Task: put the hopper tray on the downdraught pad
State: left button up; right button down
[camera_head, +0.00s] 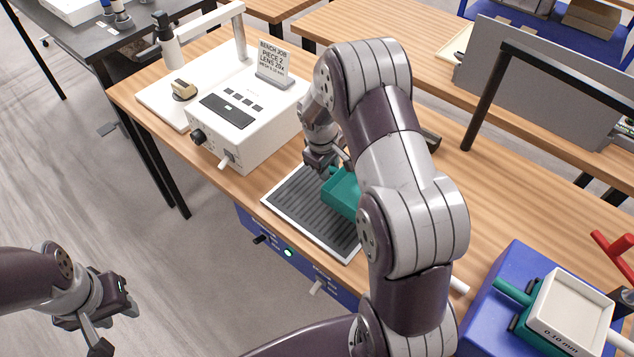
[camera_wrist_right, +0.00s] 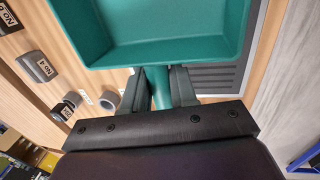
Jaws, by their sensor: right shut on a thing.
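The teal hopper tray (camera_head: 340,190) is partly hidden behind my right arm in the head view. Its open, empty basin (camera_wrist_right: 165,40) fills the top of the right wrist view. My right gripper (camera_head: 328,165) is shut on the tray's round handle (camera_wrist_right: 160,88). The tray is over the right part of the downdraught pad (camera_head: 300,208), a grey ribbed panel with a pale rim at the bench's front edge. I cannot tell whether the tray touches the pad. My left gripper (camera_head: 118,322) is open and empty, low at the left, away from the bench.
A white instrument box (camera_head: 245,135) with a sign stands left of the pad. A blue unit (camera_head: 490,320) at the right carries a teal holder and a white box marked 0.10 mm (camera_head: 570,310). Labelled grey cylinders (camera_wrist_right: 38,66) stand beside the tray in the wrist view.

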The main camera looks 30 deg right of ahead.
aim_at(314, 189)
jog(key=w+a+f, duration=0.2)
jog(key=shift+w+a+f, duration=0.1)
jog(key=shift+w+a, duration=0.25)
jog(key=shift+w, duration=0.05)
jog(key=f, duration=0.1)
jog(key=f+p, duration=0.1)
jog(key=f, duration=0.1)
jog(key=shift+s+a+f, duration=0.15)
jog(key=shift+s+f, duration=0.05)
jog(key=shift+f, duration=0.35)
pick_arm(q)
jog(key=shift+w+a+r, duration=0.1)
jog(key=shift+w+r, duration=0.25)
jog(key=shift+r, duration=0.35)
pick_arm(e)
jog(key=shift+w+f, duration=0.2)
jog(key=c, duration=1.3)
grip_release()
pick_arm(q)
jog(key=shift+s, duration=0.1)
pick_arm(e)
jog(key=o, duration=0.4)
jog(key=shift+s, duration=0.1)
